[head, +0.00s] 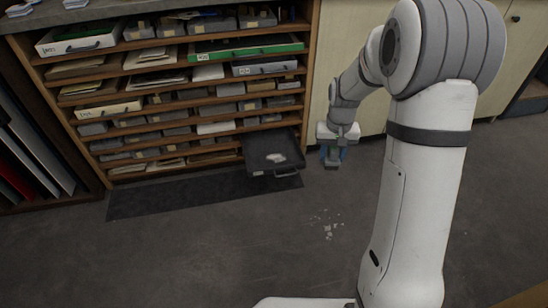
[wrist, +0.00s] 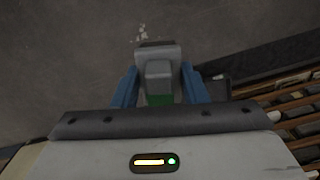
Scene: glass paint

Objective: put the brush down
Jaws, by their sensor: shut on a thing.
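My gripper (head: 334,156) hangs above the floor, just right of a pulled-out dark tray. In the wrist view its blue fingers (wrist: 158,84) are shut on the brush (wrist: 158,56), which shows as a grey block with a green part between the fingers. The brush's grey end also shows below the fingers in the head view (head: 333,164). Its bristles cannot be made out.
The dark tray (head: 258,182) sticks out low from a wooden shelf rack (head: 309,60) and holds white bits (head: 276,158). More white bits (head: 329,229) lie on the grey floor (head: 220,250). A pale cabinet (head: 345,30) stands behind my arm. The front floor is mostly clear.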

